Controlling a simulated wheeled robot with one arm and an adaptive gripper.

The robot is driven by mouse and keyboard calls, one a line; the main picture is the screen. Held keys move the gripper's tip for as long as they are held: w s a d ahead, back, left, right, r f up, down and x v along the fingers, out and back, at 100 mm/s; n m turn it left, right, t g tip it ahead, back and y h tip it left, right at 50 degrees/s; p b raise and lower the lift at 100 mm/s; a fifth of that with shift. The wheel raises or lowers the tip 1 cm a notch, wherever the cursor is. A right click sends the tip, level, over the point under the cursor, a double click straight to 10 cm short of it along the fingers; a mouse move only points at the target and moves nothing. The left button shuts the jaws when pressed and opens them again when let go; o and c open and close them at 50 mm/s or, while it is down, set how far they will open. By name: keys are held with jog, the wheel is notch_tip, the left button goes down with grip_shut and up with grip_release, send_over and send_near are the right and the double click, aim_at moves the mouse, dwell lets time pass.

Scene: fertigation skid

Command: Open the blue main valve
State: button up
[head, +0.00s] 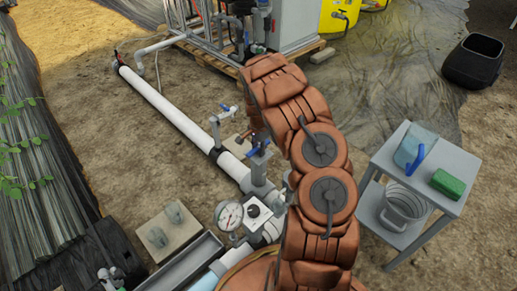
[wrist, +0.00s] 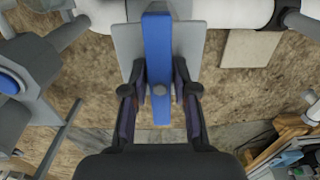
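The blue valve handle (wrist: 158,45) lies lengthwise between my fingers in the wrist view, in front of a grey plate (wrist: 125,40). It points across the white pipe at the top of that view. My gripper (wrist: 160,88) has one finger along each side of the handle, pads close against it, and looks shut on it. In the head view my copper-coloured arm hides the gripper. A blue handle (head: 252,151) stands above the grey-white pipe beside my arm, and another blue handle (head: 224,107) sits farther along. I cannot tell from the head view which one is between my fingers.
A pressure gauge (head: 229,215) and pipe fittings stand close below the handles. A pallet (head: 211,55) with equipment stands at the back. Bare ground lies left of the pipe.

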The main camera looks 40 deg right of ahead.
grip_shut()
jog(key=shift+a+r+n+p, duration=0.1)
jog(key=shift+r+n+p, duration=0.1)
jog(key=shift+n+p, duration=0.9)
jog(key=n+p, duration=0.6)
jog(key=n, duration=0.1)
jog(key=n+p, duration=0.6)
jog(key=shift+s+p, duration=0.1)
jog(key=shift+p, duration=0.3)
jog(key=n+p, duration=0.3)
jog(key=shift+f+n+p, duration=0.2)
jog(key=shift+n+p, duration=0.35)
jog(key=shift+n, duration=0.05)
jog(key=o, duration=0.6)
grip_release()
